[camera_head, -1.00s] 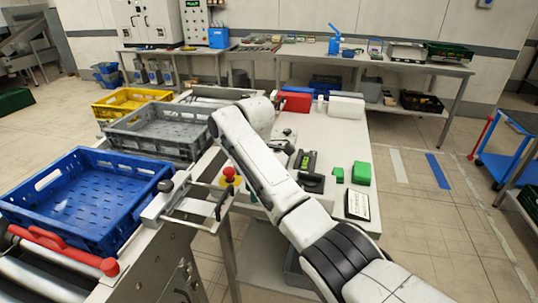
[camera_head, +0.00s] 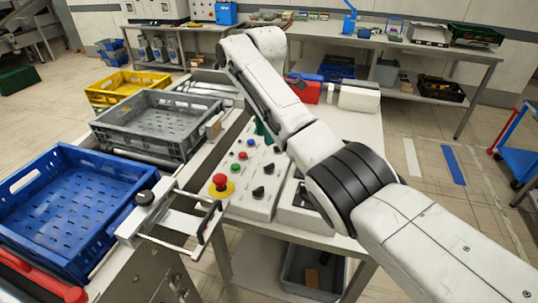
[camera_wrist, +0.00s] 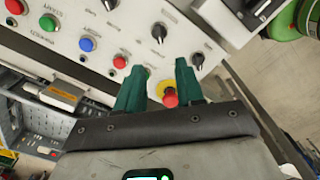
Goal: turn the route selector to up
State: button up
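The sloped control panel (camera_head: 248,205) carries several black rotary selectors. Black selectors show in the head view, one nearer (camera_head: 258,192) and one farther (camera_head: 270,168). In the wrist view, black selectors stand at the top (camera_wrist: 110,4), middle (camera_wrist: 159,31) and right (camera_wrist: 198,60). Their labels are too small to read, so I cannot tell which is the route selector. My gripper (camera_wrist: 160,76) has two green fingers spread apart with nothing held between them. It hovers over the panel; in the head view it is mostly hidden behind my arm.
A red emergency button (camera_head: 220,182) on a yellow base sits near the panel's front end. Coloured push buttons (camera_wrist: 86,44) line the panel. Blue (camera_head: 70,205), grey (camera_head: 160,125) and yellow (camera_head: 125,88) crates stand on the conveyor at left. A red box (camera_head: 305,92) lies behind my arm.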

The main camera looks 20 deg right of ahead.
aim_at(266, 165)
notch_tip(266, 165, down, 10)
jog(key=shift+f+p, duration=0.25)
jog(key=shift+p, duration=0.25)
jog(key=shift+c, duration=0.2)
grip_shut()
